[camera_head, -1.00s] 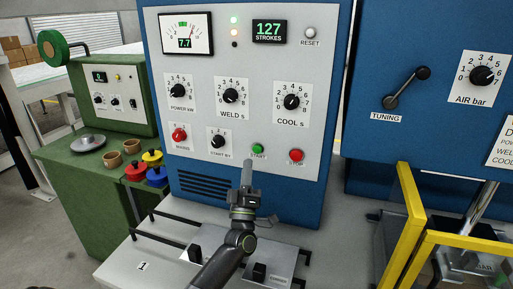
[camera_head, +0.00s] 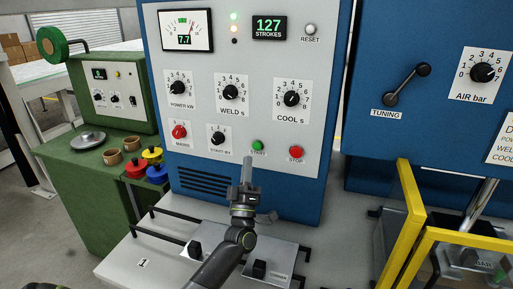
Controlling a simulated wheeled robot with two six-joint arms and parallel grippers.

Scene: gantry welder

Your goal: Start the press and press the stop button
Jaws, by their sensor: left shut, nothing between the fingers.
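The green START button (camera_head: 257,145) and the red STOP button (camera_head: 296,152) sit low on the light front panel (camera_head: 215,95) of the blue cabinet. My left gripper (camera_head: 247,166) is shut and empty, its fingertips pointing up just below the START button. In the picture the tips are left of and below STOP. I cannot tell how far they are from the panel. The counter (camera_head: 269,29) reads 127 strokes and the meter (camera_head: 185,30) reads 7.7. A green lamp (camera_head: 234,16) glows above the panel's knobs. My right gripper is not in view.
A yellow guard frame (camera_head: 409,225) stands at the right below a blue unit (camera_head: 440,130). A table with black rails (camera_head: 170,237) lies under my left arm. A green cabinet (camera_head: 85,190) with colored spools stands at the left.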

